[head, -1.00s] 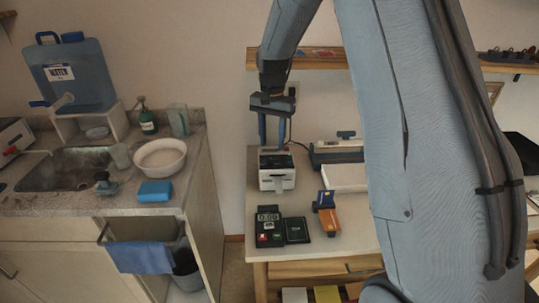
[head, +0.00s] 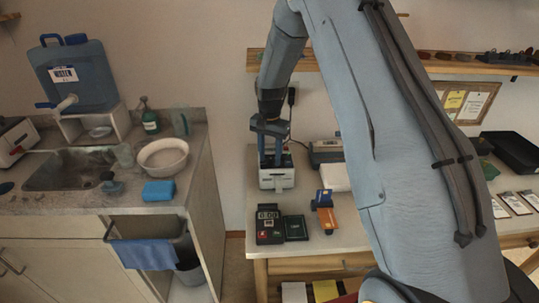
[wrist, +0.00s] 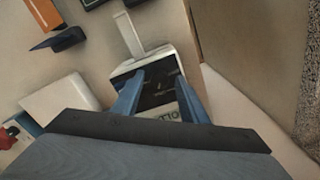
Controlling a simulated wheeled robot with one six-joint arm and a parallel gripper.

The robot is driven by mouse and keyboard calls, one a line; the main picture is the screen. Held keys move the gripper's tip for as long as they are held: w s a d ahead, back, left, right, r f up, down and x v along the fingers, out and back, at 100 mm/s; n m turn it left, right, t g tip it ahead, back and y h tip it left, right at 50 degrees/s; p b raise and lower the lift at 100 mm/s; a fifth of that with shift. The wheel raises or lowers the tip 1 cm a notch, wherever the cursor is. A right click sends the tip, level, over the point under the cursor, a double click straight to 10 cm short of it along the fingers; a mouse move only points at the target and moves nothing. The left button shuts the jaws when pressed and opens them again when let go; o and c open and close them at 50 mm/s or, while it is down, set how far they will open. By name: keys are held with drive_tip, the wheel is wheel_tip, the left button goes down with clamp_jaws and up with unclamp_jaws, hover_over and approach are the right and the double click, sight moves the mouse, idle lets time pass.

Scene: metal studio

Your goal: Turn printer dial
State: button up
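The printer (head: 277,180) is a small white box with a dark top, standing on the worktable near its left edge. In the wrist view, the printer (wrist: 170,52) lies beyond my fingers, with a pale strip sticking out of its far side. My gripper (head: 271,164) points down at the printer's top in the head view. In the wrist view, my gripper (wrist: 161,79) has its two blue fingers spread apart over the dark top, with nothing seen held between them. I cannot tell whether the fingers touch the printer.
A black device with a display (head: 268,222) and an orange and blue tool (head: 325,213) lie in front of the printer. A grey machine (head: 325,152) stands behind right. A wooden shelf (head: 430,67) runs above. The sink counter is left, across a gap.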

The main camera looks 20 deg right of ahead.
clamp_jaws()
idle(0.3)
drive_tip(key=n+b, duration=0.2)
drive_tip(key=n, duration=0.2)
drive_tip(key=shift+n, duration=0.4)
drive_tip(key=n+b, duration=0.1)
drive_tip(key=n, duration=0.4)
drive_tip(key=shift+n, duration=0.3)
drive_tip(key=n+b, duration=0.1)
drive_tip(key=n, duration=0.6)
drive_tip(key=shift+w+b, duration=0.1)
drive_tip(key=shift+b, duration=0.2)
drive_tip(key=n, duration=0.6)
drive_tip(key=shift+b, duration=0.35)
drive_tip(key=shift+n, duration=0.4)
